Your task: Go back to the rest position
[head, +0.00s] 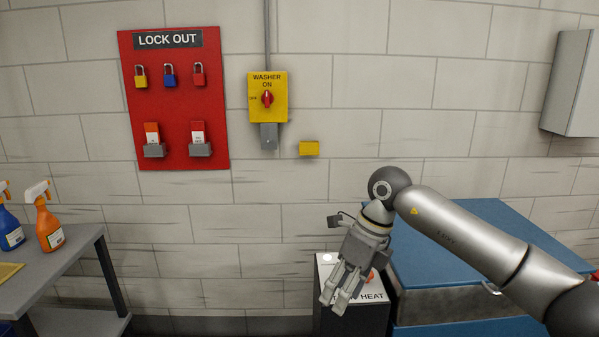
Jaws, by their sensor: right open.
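My right gripper (335,303) hangs pointing down in front of a dark pedestal with a white top panel (325,262). The panel carries a label ending in "HEAT", a pale round button at its left and an orange-red knob partly hidden behind the gripper. The gripper is open and holds nothing that I can see. I cannot tell whether it touches the panel. My right arm reaches in from the lower right. My left gripper is not in the view.
A blue cabinet (440,245) stands right of the pedestal, behind my arm. A grey table (45,285) with spray bottles (48,222) is at left. On the wall are a red lock-out board (175,115), a yellow washer switch (281,105) and a grey box (572,85).

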